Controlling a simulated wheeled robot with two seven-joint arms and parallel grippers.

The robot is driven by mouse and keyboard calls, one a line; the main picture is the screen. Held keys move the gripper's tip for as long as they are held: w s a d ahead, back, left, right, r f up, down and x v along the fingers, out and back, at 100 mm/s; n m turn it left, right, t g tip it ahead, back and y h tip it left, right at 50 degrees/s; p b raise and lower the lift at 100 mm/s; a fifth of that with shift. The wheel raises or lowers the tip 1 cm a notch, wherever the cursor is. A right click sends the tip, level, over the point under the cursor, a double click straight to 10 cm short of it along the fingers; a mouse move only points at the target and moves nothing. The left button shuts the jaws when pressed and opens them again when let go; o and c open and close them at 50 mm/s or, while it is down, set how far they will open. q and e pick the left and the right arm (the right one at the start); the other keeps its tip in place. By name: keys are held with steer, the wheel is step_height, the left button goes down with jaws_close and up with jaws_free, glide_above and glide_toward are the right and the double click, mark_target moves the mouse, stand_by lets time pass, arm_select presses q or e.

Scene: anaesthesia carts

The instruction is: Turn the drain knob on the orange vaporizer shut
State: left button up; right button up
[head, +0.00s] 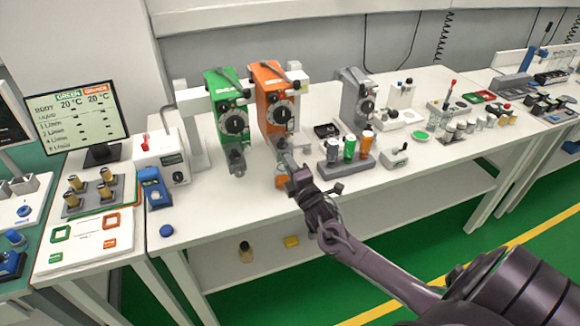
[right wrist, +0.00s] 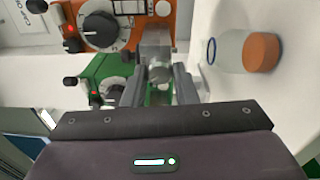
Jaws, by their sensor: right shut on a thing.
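My right gripper (head: 288,166) reaches the vaporizer's base from the front. In the wrist view its two fingers (right wrist: 159,88) stand either side of the knob and are shut on it. The fingers partly hide the knob. My left gripper is out of view.
A clear bottle with an orange cap (right wrist: 262,52) stands close beside the gripper. A grey rack with colored bottles (head: 347,165) is to the right. A grey vaporizer (head: 356,98) stands further back. The table front left of the gripper is mostly clear.

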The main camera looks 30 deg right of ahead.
steer(key=m, duration=0.6)
stand_by(0.6)
steer(key=o, duration=1)
steer(key=s+a+b, duration=0.1)
steer(key=s+b, duration=0.1)
steer(key=s, duration=0.5)
steer(key=shift+s+a+f, duration=0.2)
steer(key=shift+s+f, duration=0.1)
steer(key=shift+s, duration=0.05)
